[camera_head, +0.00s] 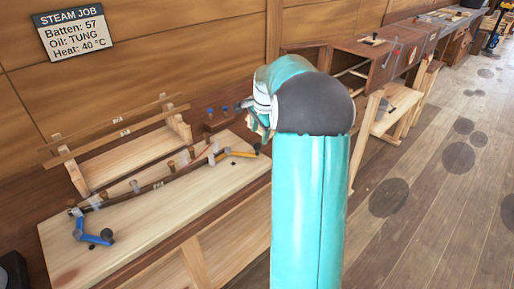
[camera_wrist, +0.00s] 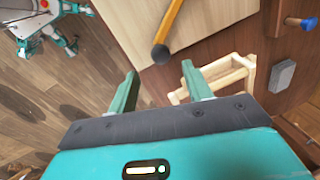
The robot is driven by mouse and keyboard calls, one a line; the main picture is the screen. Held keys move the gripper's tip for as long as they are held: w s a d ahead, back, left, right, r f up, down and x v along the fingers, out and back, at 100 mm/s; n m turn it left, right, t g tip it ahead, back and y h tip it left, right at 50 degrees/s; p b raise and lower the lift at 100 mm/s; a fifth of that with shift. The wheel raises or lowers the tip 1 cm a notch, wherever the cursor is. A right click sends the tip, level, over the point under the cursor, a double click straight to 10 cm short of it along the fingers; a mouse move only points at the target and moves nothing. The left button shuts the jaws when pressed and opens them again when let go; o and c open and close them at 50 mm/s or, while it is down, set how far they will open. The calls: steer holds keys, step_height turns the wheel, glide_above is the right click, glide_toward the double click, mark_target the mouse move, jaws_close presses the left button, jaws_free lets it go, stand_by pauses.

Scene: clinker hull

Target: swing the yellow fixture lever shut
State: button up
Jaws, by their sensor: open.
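The yellow fixture lever (camera_head: 241,153) lies at the right end of the pale workbench board, with a dark ball knob at its end. In the wrist view the yellow lever (camera_wrist: 171,26) comes in from the top, its dark knob (camera_wrist: 160,54) just beyond and between my fingertips. My gripper (camera_wrist: 158,76) is open and empty, its two green fingers apart on either side of the knob's line. No contact with the lever shows. In the head view my forearm hides most of the gripper.
A blue lever (camera_head: 92,234) sits at the left end of the board (camera_head: 150,222). A dark curved batten (camera_head: 150,188) runs between clear clamps and pegs. A wooden rack (camera_head: 125,158) stands behind. In the wrist view a grey block (camera_wrist: 283,75) and blue-headed peg (camera_wrist: 300,23) are at right.

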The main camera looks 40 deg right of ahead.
mark_target(258, 144)
steer(key=f, duration=0.2)
steer(key=w+f, duration=0.1)
steer(key=f, duration=0.5)
steer(key=shift+w+d, duration=0.15)
steer(key=shift+w, duration=0.15)
jaws_close()
